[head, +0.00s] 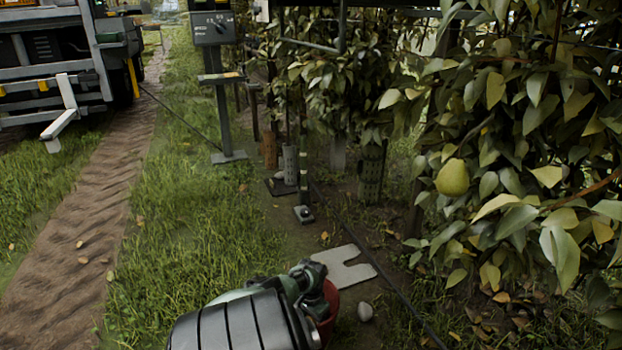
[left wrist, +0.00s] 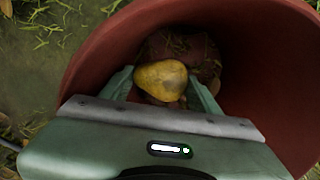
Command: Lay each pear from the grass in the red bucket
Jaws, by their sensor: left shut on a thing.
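The red bucket (left wrist: 95,65) fills most of the left wrist view, seen from above its open mouth. My left gripper (left wrist: 163,84) is inside the mouth, its two green fingers shut on a yellow pear (left wrist: 160,78). Behind the pear, deeper in the bucket, is a dark reddish-brown patch with bits of grass; I cannot tell what it is. In the head view my left arm comes in at the bottom and hides most of the bucket; part of its red side (head: 329,305) shows. My right gripper is in neither view.
A green-yellow pear (head: 453,178) hangs among leaves at the right. A pale roundish object (head: 365,311) lies on the ground right of the bucket, near a notched flat plate (head: 345,266). A dark cable (head: 385,280) crosses the ground. A control post (head: 222,90) stands further back. Grass at left is open.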

